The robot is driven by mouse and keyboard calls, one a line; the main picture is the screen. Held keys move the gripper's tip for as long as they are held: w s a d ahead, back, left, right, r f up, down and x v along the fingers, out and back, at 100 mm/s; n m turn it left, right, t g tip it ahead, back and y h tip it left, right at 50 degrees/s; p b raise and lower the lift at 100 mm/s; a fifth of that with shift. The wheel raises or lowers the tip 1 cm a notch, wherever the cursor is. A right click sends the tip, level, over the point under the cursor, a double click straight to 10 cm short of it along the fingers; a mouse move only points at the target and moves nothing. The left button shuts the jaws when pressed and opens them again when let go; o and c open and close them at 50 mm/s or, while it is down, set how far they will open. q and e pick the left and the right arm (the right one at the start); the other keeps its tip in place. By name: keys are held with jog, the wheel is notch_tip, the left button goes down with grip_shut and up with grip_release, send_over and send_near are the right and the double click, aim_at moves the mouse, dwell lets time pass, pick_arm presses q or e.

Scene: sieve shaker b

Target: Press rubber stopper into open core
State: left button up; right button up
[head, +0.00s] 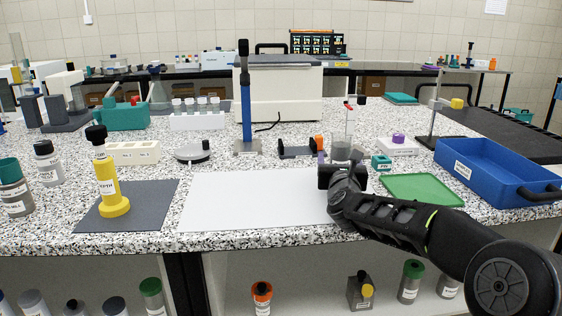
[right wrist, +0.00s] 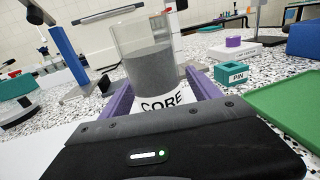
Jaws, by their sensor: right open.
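The core (right wrist: 150,75) is a clear, upright cylinder with dark grey fill and a white base marked CORE. Its top looks open. It also shows in the head view (head: 341,150), partly behind my right gripper (head: 340,160). In the right wrist view the gripper's purple fingers (right wrist: 160,95) are open, one on each side of the core's lower part; I cannot tell whether they touch it. A small purple cylinder (head: 398,138), perhaps the rubber stopper, stands on a white block (head: 397,149) to the right; it also shows in the right wrist view (right wrist: 233,41). My left gripper is out of view.
A teal block marked PIN (head: 381,162), a green mat (head: 422,189) and a blue tray (head: 500,170) lie to the right. A blue post stand (head: 246,110) rises left of the core. The white sheet (head: 250,200) is mostly clear.

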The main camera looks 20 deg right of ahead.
grip_shut()
dwell(0.8)
